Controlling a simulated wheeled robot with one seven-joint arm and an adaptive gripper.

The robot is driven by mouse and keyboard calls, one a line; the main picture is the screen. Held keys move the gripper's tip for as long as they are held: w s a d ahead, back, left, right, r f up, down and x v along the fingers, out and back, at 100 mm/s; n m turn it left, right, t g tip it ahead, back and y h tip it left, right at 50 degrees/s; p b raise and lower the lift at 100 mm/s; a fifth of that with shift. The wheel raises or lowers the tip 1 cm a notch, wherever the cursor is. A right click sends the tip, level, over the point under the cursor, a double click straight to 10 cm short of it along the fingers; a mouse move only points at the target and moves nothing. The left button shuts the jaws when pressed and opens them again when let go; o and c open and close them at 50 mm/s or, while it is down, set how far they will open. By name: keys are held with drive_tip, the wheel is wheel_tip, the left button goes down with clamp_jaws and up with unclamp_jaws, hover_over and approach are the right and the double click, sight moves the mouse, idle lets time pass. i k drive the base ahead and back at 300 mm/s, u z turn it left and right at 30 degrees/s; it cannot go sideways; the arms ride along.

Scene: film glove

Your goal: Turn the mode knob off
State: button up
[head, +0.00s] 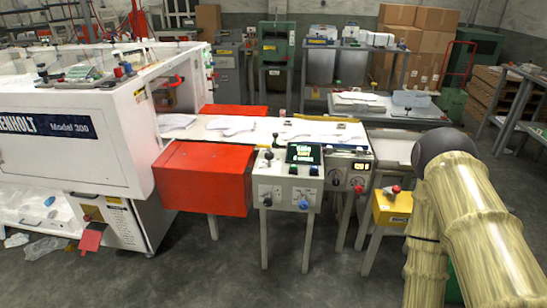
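A grey control box (287,187) stands on legs in front of the white conveyor table. It has a small lit screen (303,153) with green and yellow text. On its front are a black knob (267,202) at left and a blue knob (303,204) at right. More round dials or knobs (357,182) sit on the panel to its right. Labels are too small to read, so I cannot tell which one is the mode knob or its setting. My arm fills the right side of the picture; my gripper is not in view.
A large white machine (70,140) stands at left, with a red guard box (205,178) beside the panel. A yellow box with a red button (392,206) stands between the panel and my arm. The concrete floor (215,275) in front is mostly clear.

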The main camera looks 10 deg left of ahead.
sight(269, 155)
drive_tip(key=z, duration=1.3)
drive_tip(key=i, duration=0.95)
drive_tip(key=u, duration=1.55)
